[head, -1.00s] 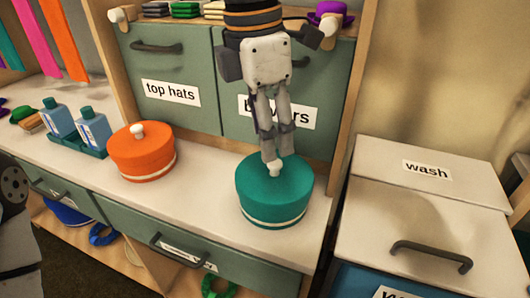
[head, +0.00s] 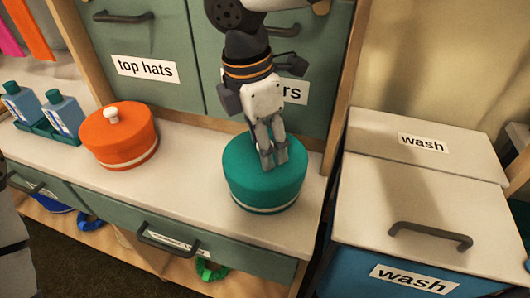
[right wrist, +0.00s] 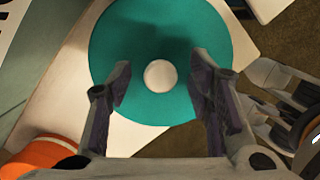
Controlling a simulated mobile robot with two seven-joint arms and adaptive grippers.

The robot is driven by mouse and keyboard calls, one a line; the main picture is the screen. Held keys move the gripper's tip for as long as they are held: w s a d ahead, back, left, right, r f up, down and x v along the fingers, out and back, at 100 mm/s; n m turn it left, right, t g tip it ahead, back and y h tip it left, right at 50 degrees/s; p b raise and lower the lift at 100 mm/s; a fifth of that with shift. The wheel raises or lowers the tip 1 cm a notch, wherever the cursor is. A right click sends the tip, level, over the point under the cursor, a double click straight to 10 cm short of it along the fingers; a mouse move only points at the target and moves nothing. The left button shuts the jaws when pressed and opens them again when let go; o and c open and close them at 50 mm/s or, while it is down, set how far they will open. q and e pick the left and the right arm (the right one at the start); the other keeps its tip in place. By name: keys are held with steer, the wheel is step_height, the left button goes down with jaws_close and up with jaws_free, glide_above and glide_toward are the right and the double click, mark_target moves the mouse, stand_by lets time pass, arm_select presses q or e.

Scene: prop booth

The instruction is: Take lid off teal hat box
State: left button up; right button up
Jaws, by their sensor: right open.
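The teal hat box (head: 250,180) stands upright on the pale counter, with its lid on and a cream band low on its side. My right gripper (head: 273,160) is over the lid, pointing down, and its fingers hide the knob in the head view. In the right wrist view the white knob (right wrist: 160,75) shows at the middle of the teal lid (right wrist: 125,50). The open fingers (right wrist: 160,90) are on either side of the knob, with clear gaps. I cannot tell how far down they reach beside it. My left gripper does not show clearly in any view.
An orange hat box (head: 118,140) with a white knob stands to the left on the counter. Blue bottles (head: 62,112) stand further left. Drawers (head: 145,70) rise behind. A lidded wash bin (head: 420,200) is to the right, past the counter's end.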

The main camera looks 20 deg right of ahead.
jaws_close()
steer(key=shift+r, duration=0.1)
